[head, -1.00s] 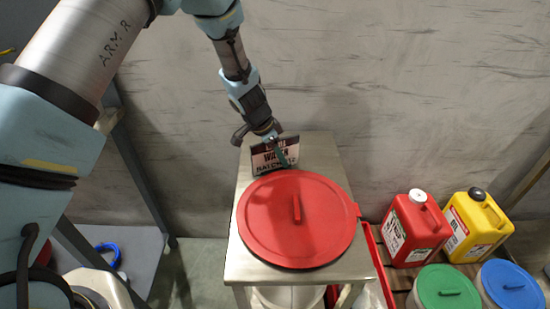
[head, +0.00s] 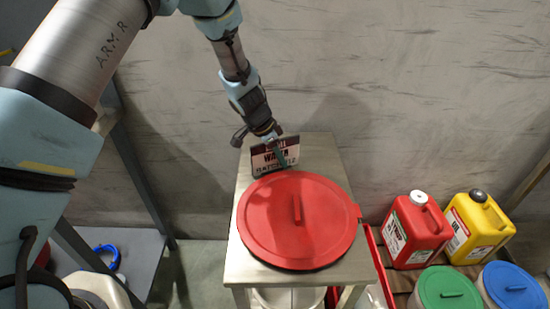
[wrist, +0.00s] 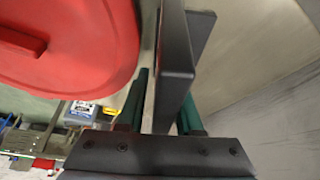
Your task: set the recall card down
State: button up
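The recall card (head: 268,159), a small sign with a dark top band and printed lettering, is upright and slightly tilted at the back of a steel stand (head: 246,186), behind a round red lid (head: 270,222). My gripper (head: 283,156) reaches down to it from above, one green finger across its printed face. In the wrist view, the card shows as a dark slab (wrist: 173,75) between the two green fingers, and my gripper (wrist: 160,108) appears shut on it. I cannot tell whether its bottom edge touches the stand top.
The red lid fills most of the stand top and also shows in the wrist view (wrist: 85,65). A red jug (head: 413,232), a yellow jug (head: 478,228), a green lid (head: 448,290) and a blue lid (head: 512,286) are at the right. A grey wall (head: 420,90) rises behind.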

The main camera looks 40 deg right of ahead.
grip_shut()
dwell(0.5)
